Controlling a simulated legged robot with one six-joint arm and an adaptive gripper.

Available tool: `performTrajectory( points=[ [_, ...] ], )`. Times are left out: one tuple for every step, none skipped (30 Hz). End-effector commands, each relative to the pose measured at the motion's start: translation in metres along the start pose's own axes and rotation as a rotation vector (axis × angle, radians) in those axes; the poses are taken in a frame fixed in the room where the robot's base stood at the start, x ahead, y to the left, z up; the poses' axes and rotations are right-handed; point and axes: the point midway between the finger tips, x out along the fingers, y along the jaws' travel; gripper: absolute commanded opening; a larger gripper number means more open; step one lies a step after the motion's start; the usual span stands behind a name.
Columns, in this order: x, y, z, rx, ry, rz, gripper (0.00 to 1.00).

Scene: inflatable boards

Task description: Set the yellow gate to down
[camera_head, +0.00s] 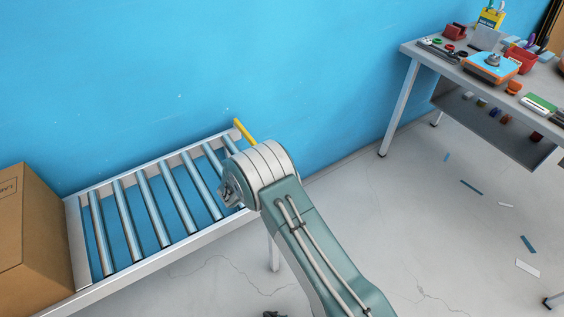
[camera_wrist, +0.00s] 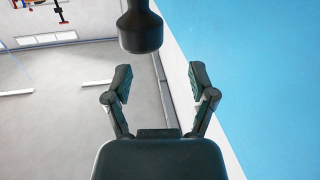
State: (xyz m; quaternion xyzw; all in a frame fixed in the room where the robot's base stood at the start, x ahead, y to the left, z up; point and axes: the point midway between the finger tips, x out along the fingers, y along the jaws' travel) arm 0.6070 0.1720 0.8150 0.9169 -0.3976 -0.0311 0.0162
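The yellow gate (camera_head: 244,131) shows as a short slanted yellow bar at the far right end of the roller conveyor (camera_head: 178,252). Its lower end meets the outline of my arm, so the rest of it may be hidden. I cannot tell its setting for sure. My arm crosses in front of the conveyor's right end, and my gripper is mostly hidden behind it in the head view. In the wrist view my gripper (camera_wrist: 160,84) is open, its two fingers apart with nothing between them. The yellow gate does not show in the wrist view.
A dark rounded thing (camera_wrist: 140,32) hangs into the top of the wrist view; I cannot tell what it is. A cardboard box (camera_head: 35,245) sits at the conveyor's left end. The blue wall (camera_head: 200,60) stands close behind. A cluttered workbench (camera_head: 425,57) is at right.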

Motion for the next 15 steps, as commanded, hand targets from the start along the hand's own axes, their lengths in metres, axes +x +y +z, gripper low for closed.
performTrajectory(
  points=[
    [0.000, 0.001, 0.000, 0.000, 0.000, 0.001, 0.73],
    [0.000, 0.001, 0.000, 0.000, 0.000, 0.001, 0.73],
    [0.001, 0.001, 0.000, 0.000, -0.001, 0.002, 0.73],
    [0.001, 0.001, 0.000, 0.000, -0.001, 0.002, 0.73],
    [0.001, 0.002, 0.000, 0.000, -0.001, 0.002, 0.73],
    [0.000, 0.002, 0.000, 0.000, -0.001, 0.002, 0.73],
    [-0.001, 0.002, 0.000, 0.000, -0.001, 0.002, 0.73],
    [-0.003, 0.002, 0.000, -0.001, -0.001, 0.002, 0.73],
    [-0.006, 0.001, 0.000, -0.001, -0.001, 0.001, 0.73],
    [-0.010, 0.001, 0.000, -0.001, -0.001, -0.001, 0.73],
    [-0.014, 0.001, 0.000, -0.001, -0.001, -0.001, 0.73],
    [-0.021, 0.000, 0.000, -0.001, -0.001, -0.001, 0.73],
    [-0.028, 0.000, 0.000, -0.001, -0.001, -0.002, 0.73],
    [-0.034, 0.000, 0.000, -0.001, 0.000, -0.002, 0.73],
    [-0.043, -0.001, 0.001, -0.001, 0.000, -0.002, 0.73]
  ],
)
